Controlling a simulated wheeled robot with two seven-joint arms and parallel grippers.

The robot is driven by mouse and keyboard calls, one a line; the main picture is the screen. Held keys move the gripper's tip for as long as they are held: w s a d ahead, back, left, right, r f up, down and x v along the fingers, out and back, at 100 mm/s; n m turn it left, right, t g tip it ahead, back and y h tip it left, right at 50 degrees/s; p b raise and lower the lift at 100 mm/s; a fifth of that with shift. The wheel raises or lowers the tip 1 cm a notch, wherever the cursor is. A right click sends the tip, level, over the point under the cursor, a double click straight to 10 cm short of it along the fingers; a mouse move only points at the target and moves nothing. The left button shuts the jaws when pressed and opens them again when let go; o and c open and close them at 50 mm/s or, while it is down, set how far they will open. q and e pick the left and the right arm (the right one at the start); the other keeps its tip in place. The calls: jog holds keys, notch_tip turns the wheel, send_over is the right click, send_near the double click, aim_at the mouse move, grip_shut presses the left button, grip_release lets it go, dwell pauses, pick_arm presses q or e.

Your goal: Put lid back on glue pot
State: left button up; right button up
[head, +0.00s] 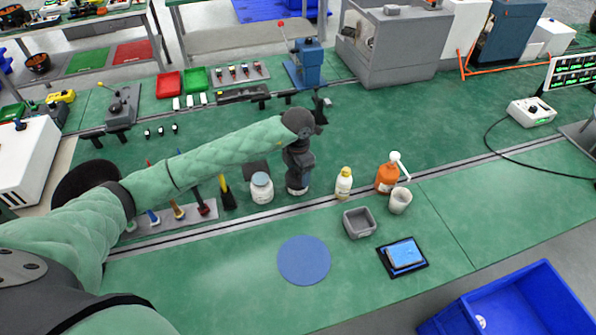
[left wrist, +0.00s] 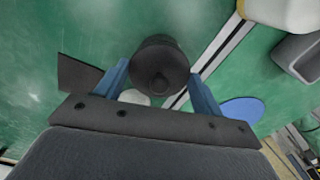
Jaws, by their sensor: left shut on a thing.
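My left gripper (head: 298,172) reaches over the bench from the left and points down. In the left wrist view its blue fingers (left wrist: 162,95) are shut on a dark round lid (left wrist: 160,65) with a knob. A pale rounded shape (left wrist: 133,97) shows partly behind the fingers in the left wrist view. My right gripper is not in view.
A yellow-capped bottle (head: 344,184), an orange pump bottle (head: 387,178) and a pale cup (head: 400,201) stand to the right. A grey bin (head: 359,223), blue round mat (head: 304,261) and black-rimmed tray (head: 418,267) lie nearer. Upright tools (head: 203,203) stand left.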

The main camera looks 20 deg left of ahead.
pick_arm(q)
jog(key=shift+f+b, duration=0.2)
jog(key=shift+b, duration=0.6)
dwell(1.2)
dwell(0.4)
jog(key=o, duration=1.2)
jog(key=shift+r, duration=0.2)
jog(key=shift+r+p, duration=0.8)
jog(key=shift+r, duration=2.55)
jog(key=shift+c, duration=0.3)
grip_shut()
